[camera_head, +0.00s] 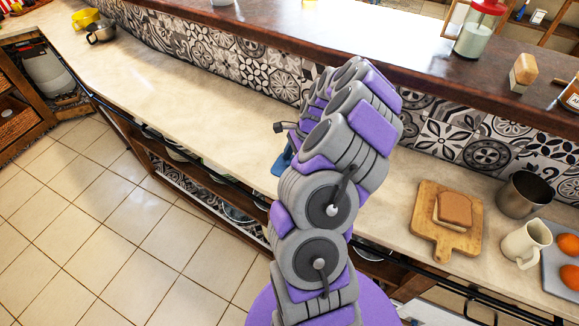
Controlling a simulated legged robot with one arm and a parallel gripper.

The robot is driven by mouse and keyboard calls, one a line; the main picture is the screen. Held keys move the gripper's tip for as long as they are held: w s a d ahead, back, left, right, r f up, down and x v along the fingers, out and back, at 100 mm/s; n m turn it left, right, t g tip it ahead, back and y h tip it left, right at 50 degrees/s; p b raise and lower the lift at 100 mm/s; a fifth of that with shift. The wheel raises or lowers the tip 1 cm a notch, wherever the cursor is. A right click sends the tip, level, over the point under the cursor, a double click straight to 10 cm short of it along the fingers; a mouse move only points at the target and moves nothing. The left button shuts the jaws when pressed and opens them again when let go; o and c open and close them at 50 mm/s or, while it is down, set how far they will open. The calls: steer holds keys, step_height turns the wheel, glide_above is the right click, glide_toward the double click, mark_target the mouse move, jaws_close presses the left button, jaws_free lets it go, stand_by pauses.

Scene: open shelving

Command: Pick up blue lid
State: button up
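A blue flat piece (281,163), probably the blue lid, shows just left of my arm at the counter's front edge. Most of it is hidden behind my arm, so I cannot tell whether it rests on the counter or is held. My gripper (289,138) is largely hidden behind my grey and purple arm links. Only a small dark part of the arm's end shows, above the blue piece. Its fingertips are not clear, and I cannot tell whether they touch the blue piece.
On the right stand a cutting board (425,222) with a sandwich (454,209), a metal pot (524,194), a cream mug (525,244) and a tray (552,268). A raised dark ledge (330,42) runs behind.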

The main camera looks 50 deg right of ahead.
steer(key=shift+a, duration=0.1)
jaws_close()
stand_by(0.3)
